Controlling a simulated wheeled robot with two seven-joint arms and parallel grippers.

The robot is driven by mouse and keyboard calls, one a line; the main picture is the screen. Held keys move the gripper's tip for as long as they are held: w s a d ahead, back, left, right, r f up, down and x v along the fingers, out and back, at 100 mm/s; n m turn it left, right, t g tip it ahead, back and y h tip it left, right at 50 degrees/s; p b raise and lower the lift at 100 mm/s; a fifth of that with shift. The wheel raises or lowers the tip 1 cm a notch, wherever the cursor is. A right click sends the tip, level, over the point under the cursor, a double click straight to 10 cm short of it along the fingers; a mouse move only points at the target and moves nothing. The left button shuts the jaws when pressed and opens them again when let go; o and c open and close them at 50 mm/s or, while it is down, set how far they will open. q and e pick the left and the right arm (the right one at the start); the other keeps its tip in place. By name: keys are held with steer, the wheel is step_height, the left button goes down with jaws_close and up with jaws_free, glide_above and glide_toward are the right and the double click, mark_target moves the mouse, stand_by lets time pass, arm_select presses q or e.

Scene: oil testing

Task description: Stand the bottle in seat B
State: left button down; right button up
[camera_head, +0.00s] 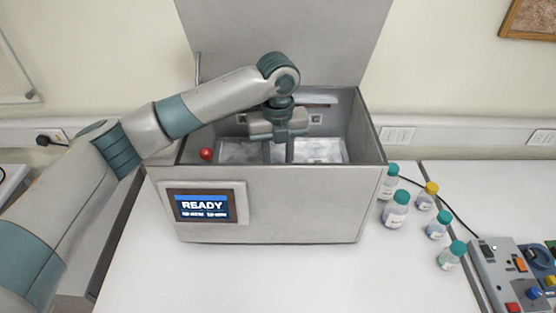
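The grey test machine (290,205) stands with its lid (285,40) raised. Inside are a left seat area (238,151) and a right seat area (322,150), with a divider between them. Small markers on the inner back wall are too small to read, so I cannot tell which seat is B. My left gripper (289,150) points down into the box near the divider. Its fingers are partly hidden, and I see no bottle in it. Several bottles stand right of the machine, including a large teal-capped bottle (396,212) and a yellow-capped bottle (426,198). My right gripper is not in view.
The screen (203,206) on the machine's front reads READY. A red knob (206,154) sits inside at the left. A control box (505,275) with coloured buttons is at the far right, with a black cable. The white table (300,280) is clear in front.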

arm_select(q)
steer(key=c, duration=1.3)
jaws_free()
steer(key=shift+f, duration=0.1)
steer(key=shift+r+b, duration=0.35)
steer(key=shift+r, duration=0.1)
steer(key=shift+r+b, duration=2.65)
steer(key=shift+r, duration=3.05)
